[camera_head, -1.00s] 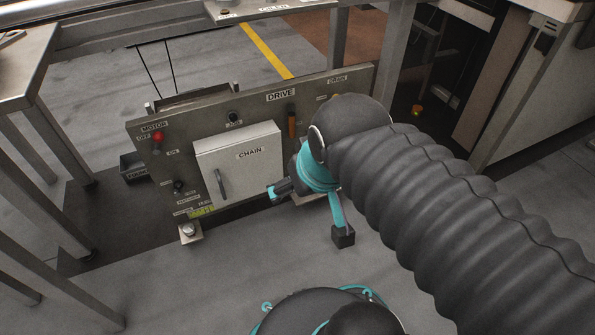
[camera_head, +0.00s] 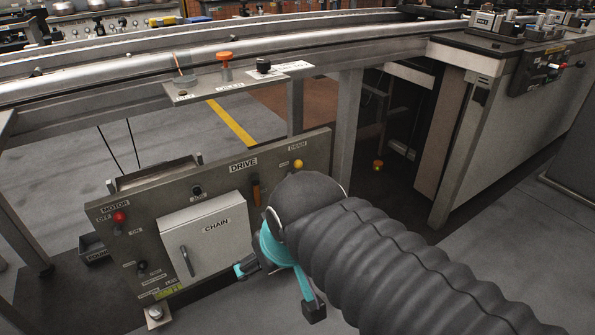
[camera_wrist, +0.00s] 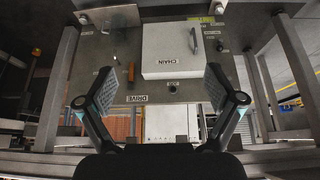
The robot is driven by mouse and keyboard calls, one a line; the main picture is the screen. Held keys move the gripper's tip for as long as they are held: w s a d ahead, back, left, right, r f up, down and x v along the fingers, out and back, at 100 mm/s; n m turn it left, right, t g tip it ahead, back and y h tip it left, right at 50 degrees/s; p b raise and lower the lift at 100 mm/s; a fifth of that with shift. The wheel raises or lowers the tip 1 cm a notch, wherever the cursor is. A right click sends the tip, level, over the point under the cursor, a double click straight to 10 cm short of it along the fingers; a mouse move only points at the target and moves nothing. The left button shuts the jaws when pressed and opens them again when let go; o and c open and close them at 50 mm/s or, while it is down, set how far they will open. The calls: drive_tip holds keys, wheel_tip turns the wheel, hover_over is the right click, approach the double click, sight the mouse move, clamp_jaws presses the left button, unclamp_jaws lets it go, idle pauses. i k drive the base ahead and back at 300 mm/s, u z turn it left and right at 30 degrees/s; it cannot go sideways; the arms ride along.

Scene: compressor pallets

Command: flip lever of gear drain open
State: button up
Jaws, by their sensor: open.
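A grey DRIVE panel (camera_head: 318,147) stands low in the head view and shows upside down in the wrist view (camera_wrist: 155,90). An upright orange lever (camera_head: 256,190) sits right of the CHAIN box; it is left of the box in the wrist view (camera_wrist: 131,72). A yellow knob (camera_head: 298,164) is near the panel's top right corner. My gripper (camera_head: 277,290) is open and empty in front of the panel, right of the CHAIN box. In the wrist view its spread fingers (camera_wrist: 160,88) frame the panel, apart from the lever.
The CHAIN box (camera_head: 213,245) has a handle and protrudes from the panel. A red knob (camera_head: 120,217) is at the panel's left. Metal legs (camera_head: 346,125) stand behind. Floor at the right is open.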

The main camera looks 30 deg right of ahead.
sight(298, 162)
drive_tip(key=k, duration=0.5)
drive_tip(key=z, duration=0.6)
drive_tip(key=i, duration=1.15)
drive_tip(key=u, duration=0.05)
